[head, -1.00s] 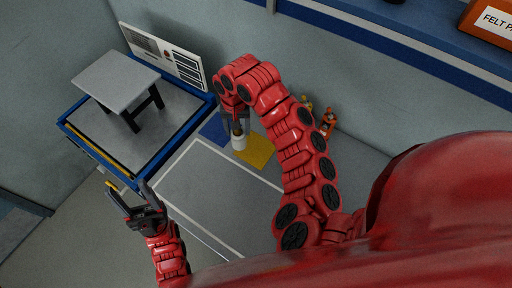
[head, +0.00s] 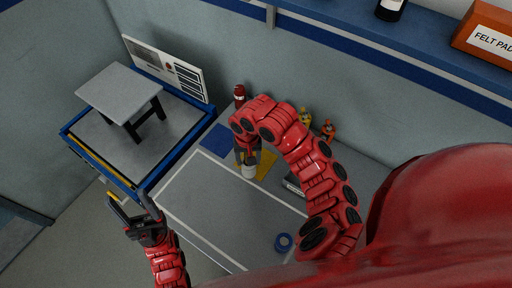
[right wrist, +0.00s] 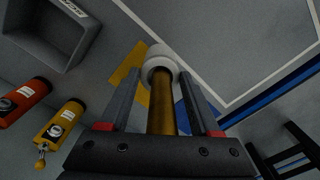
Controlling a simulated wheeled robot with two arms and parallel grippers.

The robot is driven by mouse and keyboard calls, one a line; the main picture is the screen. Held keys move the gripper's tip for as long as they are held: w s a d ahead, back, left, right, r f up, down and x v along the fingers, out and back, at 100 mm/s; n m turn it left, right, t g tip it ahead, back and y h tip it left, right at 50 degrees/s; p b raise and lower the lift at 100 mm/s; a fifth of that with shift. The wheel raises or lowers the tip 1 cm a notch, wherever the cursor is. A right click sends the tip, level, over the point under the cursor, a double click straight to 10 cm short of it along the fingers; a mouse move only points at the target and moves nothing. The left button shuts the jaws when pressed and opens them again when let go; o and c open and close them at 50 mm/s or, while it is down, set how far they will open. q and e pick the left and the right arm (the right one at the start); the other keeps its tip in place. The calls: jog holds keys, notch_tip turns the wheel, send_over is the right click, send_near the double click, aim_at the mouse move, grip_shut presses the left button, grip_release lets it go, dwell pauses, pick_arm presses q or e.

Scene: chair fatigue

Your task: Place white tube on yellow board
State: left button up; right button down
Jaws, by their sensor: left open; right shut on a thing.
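The white tube (head: 249,172) hangs below my right gripper (head: 247,160) in the head view, with a brown-gold shaft above its white end. In the right wrist view the white end (right wrist: 160,60) lies past the fingertips, and the gold shaft (right wrist: 162,115) runs between the fingers. The yellow board (head: 266,164) lies on the bench beside the tube, partly hidden by my right arm; it also shows in the right wrist view (right wrist: 124,66). I cannot tell whether the tube touches the bench. My left gripper (head: 131,204) is open and empty at the lower left.
A blue board (head: 218,141) lies left of the yellow one. A small stool (head: 122,92) stands on a blue-edged platform. The white-outlined mat (head: 210,200) is clear.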

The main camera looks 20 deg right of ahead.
jog(key=w+d+f, duration=0.4)
jog(key=w, duration=0.2)
jog(key=shift+w+d+b, duration=0.25)
jog(key=shift+d+b, duration=0.1)
jog(key=shift+d, duration=0.05)
jog(key=shift+f, duration=0.15)
jog(key=shift+f, duration=0.15)
jog(key=shift+c, duration=0.6)
grip_release()
